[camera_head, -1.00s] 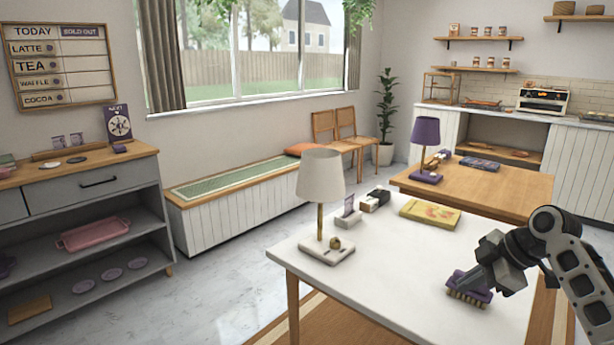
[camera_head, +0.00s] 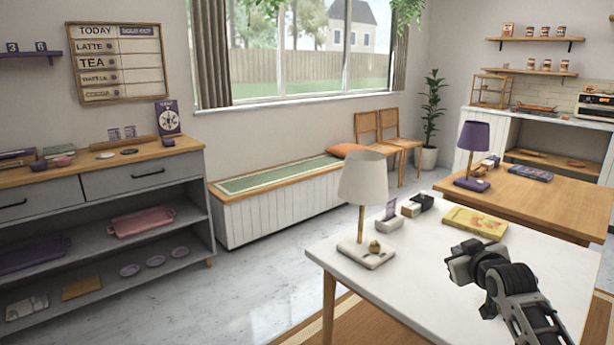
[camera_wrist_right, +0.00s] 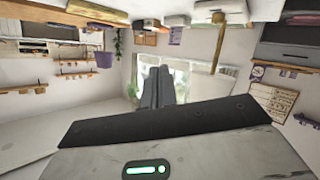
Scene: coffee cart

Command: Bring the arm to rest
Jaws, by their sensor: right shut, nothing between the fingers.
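My right arm comes in from the lower right in the head view, and its gripper (camera_head: 462,264) is over the white table (camera_head: 420,300). In the wrist view the two fingers of the right gripper (camera_wrist_right: 158,88) are together with nothing between them, pointing toward the window. The purple brush does not show now; my right arm may hide it. My left gripper is not in view.
On the white table stand a white lamp (camera_head: 363,180), a card holder (camera_head: 390,218), a dark box (camera_head: 417,205) and a yellow book (camera_head: 475,223). A wooden table (camera_head: 560,200) with a purple lamp (camera_head: 474,136) is behind. Open floor lies to the left.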

